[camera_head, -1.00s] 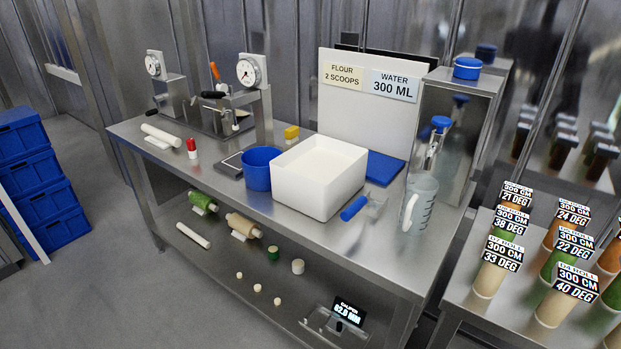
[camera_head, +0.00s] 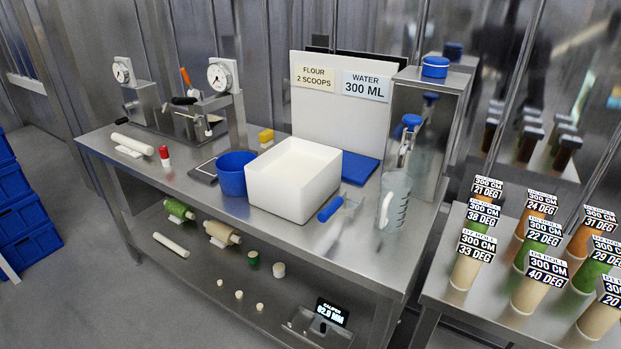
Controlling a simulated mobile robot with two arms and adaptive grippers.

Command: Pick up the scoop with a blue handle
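The scoop with a blue handle (camera_head: 331,209) lies on the steel table, just right of the white bin's front corner. Its clear or metallic scoop end (camera_head: 351,202) points to the right and is hard to make out against the steel. Neither of my grippers is in view.
The white bin (camera_head: 278,196), a blue cup (camera_head: 233,178), a blue board (camera_head: 357,169) and a clear measuring jug (camera_head: 394,201) stand around the scoop. The table's front right (camera_head: 370,258) is bare. A second table with labelled rolls (camera_head: 466,262) stands at the right.

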